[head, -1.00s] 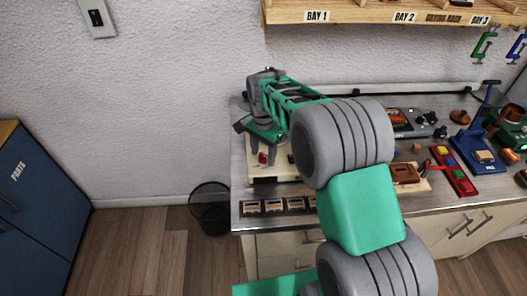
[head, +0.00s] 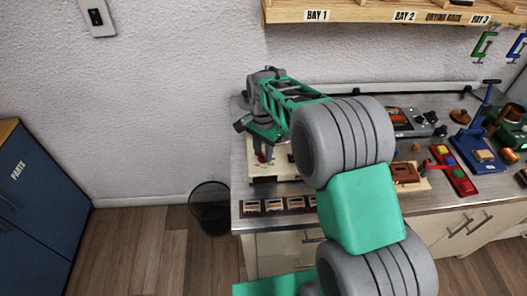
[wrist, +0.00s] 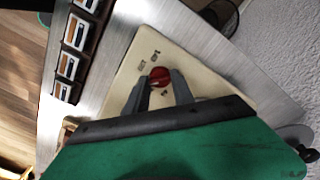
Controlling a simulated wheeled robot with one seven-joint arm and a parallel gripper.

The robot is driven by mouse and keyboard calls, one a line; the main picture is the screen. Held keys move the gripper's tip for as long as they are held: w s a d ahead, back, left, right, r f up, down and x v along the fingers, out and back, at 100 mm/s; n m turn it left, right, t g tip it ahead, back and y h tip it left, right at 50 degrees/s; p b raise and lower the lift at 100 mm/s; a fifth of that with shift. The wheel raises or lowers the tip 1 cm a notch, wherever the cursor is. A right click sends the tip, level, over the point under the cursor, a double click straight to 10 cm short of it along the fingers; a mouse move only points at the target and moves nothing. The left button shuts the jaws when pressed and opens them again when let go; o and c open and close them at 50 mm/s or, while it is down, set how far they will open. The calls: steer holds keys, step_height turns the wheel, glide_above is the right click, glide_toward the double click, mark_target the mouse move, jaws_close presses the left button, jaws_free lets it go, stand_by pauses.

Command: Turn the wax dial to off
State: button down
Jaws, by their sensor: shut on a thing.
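The wax dial (wrist: 160,73) is a round red knob on a cream panel (wrist: 118,92) with small dark markings, seen in the wrist view. The markings are too small to read, so I cannot tell the dial's setting. My gripper (wrist: 161,83) has its two grey fingers on either side of the knob and is shut on it. In the head view the red dial (head: 262,157) shows just below my gripper (head: 262,150), on the cream unit (head: 262,180) at the left end of the bench. My arm hides part of that unit.
A rack of several framed pieces (head: 264,207) lies along the bench's front edge; it also shows in the wrist view (wrist: 75,33). A wire bin (head: 209,207) stands on the floor left of the bench. Tools and a red block with buttons (head: 455,172) stand to the right.

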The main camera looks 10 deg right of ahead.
steer(key=n+b, duration=0.1)
steer(key=n, duration=0.5)
steer(key=shift+n+b, duration=0.3)
steer(key=shift+b, duration=0.05)
steer(key=n+b, duration=0.1)
steer(key=n, duration=1.2)
steer(key=shift+n+b, duration=0.3)
steer(key=shift+b, duration=0.05)
steer(key=n, duration=0.6)
steer(key=shift+n, duration=0.3)
steer(key=c, duration=1.1)
jaws_free()
